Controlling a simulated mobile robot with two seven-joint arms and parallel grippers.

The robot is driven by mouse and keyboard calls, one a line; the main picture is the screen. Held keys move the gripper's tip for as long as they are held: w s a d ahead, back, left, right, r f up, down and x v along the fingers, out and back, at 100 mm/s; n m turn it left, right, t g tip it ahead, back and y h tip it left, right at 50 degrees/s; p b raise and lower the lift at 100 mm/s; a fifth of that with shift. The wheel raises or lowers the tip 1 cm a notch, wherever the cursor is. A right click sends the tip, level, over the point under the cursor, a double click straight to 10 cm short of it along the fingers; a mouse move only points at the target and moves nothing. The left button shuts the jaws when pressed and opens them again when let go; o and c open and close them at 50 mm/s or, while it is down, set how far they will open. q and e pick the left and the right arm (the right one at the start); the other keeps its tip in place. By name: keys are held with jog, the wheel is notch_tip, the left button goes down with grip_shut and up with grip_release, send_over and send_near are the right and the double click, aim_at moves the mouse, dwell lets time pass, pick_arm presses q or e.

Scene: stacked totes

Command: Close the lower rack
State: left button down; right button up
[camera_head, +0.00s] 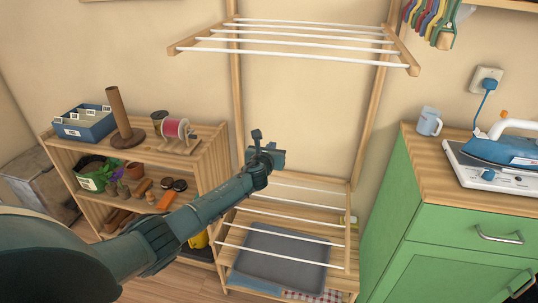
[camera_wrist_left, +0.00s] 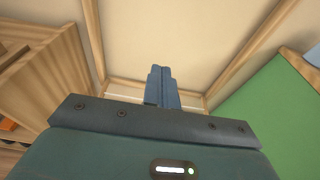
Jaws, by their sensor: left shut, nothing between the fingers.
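The lower rack (camera_head: 347,245) is a wooden frame with several white rods. It is folded out from the wooden uprights, roughly level, above a grey mat or tray. My left gripper (camera_head: 264,150) is shut and empty, in front of the wall between the uprights, and appears higher than the lower rack. My left forearm crosses in front of the rack's left side and hides part of it. In the left wrist view the closed fingers (camera_wrist_left: 162,87) point toward the wall between the uprights. My right gripper is not in view.
The upper rack (camera_head: 300,40) is also folded out, overhead. A wooden shelf (camera_head: 205,145) with a blue box, spool and pots stands at left. A green cabinet (camera_head: 400,210) with an iron and a mug on top stands close at right.

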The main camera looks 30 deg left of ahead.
pick_arm(q)
jog(key=shift+s+d+f+p, duration=0.15)
jog(key=shift+s+d, duration=0.25)
jog(key=shift+s, duration=0.9)
jog(key=shift+s+d+p, duration=0.2)
jog(key=shift+s+d, duration=0.15)
jog(key=shift+s, duration=0.95)
jog(key=s+d+f+n+g+h, duration=0.2)
jog(key=s+d+f+n, duration=0.45)
jog(key=s, duration=0.25)
jog(key=s+d+f+n+g+h, duration=0.1)
jog(key=s+d+f+n+h, duration=0.2)
jog(key=s+d+f+n, duration=0.5)
jog(key=s+d+r+n+h, duration=0.1)
jog(key=s+d+n, duration=0.1)
jog(key=s+n, duration=0.6)
jog(key=s+d+r+n+g+h, duration=0.1)
jog(key=s+r+n, duration=0.1)
jog(key=s+n, duration=0.6)
jog(key=s, duration=0.3)
jog(key=shift+d+g, duration=0.3)
jog(key=shift+d, duration=0.05)
jog(key=shift+s, duration=0.1)
